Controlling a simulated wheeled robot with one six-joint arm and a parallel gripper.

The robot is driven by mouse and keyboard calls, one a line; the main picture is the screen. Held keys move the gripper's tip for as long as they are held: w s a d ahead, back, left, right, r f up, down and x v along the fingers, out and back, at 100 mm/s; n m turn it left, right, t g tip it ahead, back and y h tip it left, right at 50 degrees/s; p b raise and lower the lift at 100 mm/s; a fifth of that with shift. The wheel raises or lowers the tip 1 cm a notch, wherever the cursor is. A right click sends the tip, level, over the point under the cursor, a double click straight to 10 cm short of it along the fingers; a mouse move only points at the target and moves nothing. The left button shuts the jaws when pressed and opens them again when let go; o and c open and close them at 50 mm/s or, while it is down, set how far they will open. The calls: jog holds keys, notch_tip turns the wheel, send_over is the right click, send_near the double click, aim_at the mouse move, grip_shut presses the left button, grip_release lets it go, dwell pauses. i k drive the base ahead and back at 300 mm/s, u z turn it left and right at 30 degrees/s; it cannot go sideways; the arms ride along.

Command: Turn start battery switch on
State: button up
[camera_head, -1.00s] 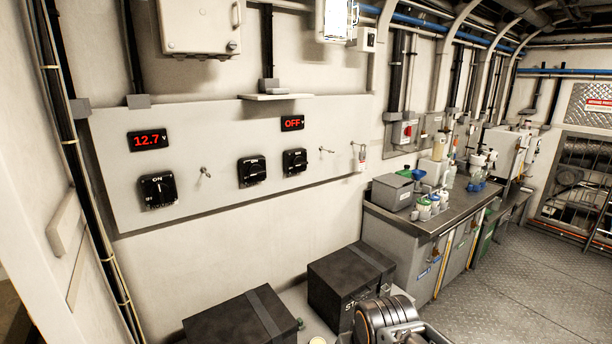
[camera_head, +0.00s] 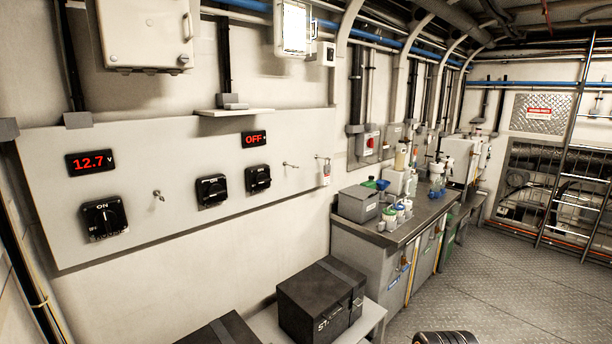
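A grey panel (camera_head: 150,235) on the left wall carries three black rotary switches. The left switch (camera_head: 104,218) sits under a red 12.7 V display (camera_head: 90,161) and has an ON mark at its top. The middle switch (camera_head: 211,191) and the right switch (camera_head: 258,179) are smaller in view; the right one is below a display reading OFF (camera_head: 254,139). The small labels are too blurred to tell which switch is for the start battery.
Black battery boxes stand below the panel, one lettered "ST" (camera_head: 312,310) on a light bench (camera_head: 371,318). A grey counter (camera_head: 345,232) with bottles and a grey box (camera_head: 357,203) runs along the wall.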

aim_at(261, 178)
jog(key=z, duration=0.35)
jog(key=i, duration=0.8)
jog(key=u, duration=0.75)
jog(key=i, duration=0.6)
jog(key=u, duration=0.7)
